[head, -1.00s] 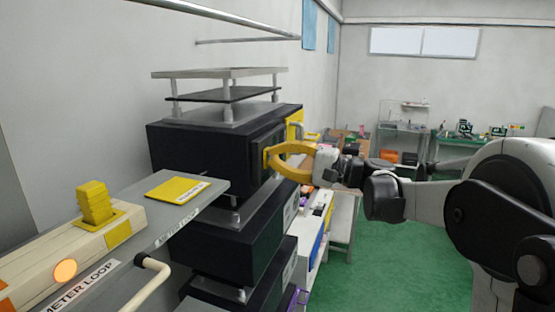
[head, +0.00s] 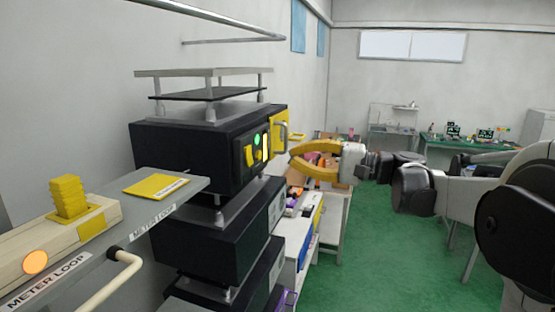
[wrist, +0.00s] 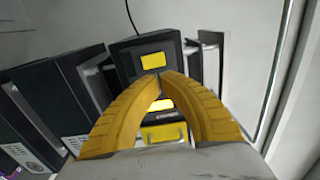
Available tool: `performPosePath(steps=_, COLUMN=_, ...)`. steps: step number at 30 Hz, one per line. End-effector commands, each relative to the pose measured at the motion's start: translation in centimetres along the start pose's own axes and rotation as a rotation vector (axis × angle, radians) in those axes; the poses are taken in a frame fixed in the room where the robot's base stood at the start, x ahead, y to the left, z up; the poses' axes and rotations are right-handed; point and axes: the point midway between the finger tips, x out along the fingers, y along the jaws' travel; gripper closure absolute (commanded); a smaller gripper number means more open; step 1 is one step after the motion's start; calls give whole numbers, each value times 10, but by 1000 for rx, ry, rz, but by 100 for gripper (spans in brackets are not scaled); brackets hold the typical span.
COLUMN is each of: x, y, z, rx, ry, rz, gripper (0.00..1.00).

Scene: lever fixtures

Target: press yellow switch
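A yellow switch (head: 249,155) is on the front face of a black box unit (head: 170,150) in the head view. A green light (head: 257,140) glows just above and right of it. My gripper (head: 291,158) is to the right of this face, with clear space between its tips and the switch. Its two yellow curved fingers meet at the tips, with nothing held. The wrist view also shows the fingers arched together (wrist: 160,74). Behind them are dark units and yellow panels; I cannot tell which, if any, is the switch.
At the left a grey shelf (head: 195,187) labelled METER LOOP holds a cream box with a yellow block (head: 68,195) and an orange light (head: 35,262). A cluttered bench stands behind my gripper. Green floor lies open at centre right.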

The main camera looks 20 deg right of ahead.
Motion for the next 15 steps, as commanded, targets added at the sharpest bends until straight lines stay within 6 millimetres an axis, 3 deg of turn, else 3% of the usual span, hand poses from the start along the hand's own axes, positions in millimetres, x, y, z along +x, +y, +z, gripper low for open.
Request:
performPosePath(steps=6, x=-23, y=-2, z=-1, rx=0, ry=3, rz=0, gripper=100)
performPosePath(steps=15, x=-26, y=-2, z=0, rx=0, ry=1, rz=0, gripper=100)
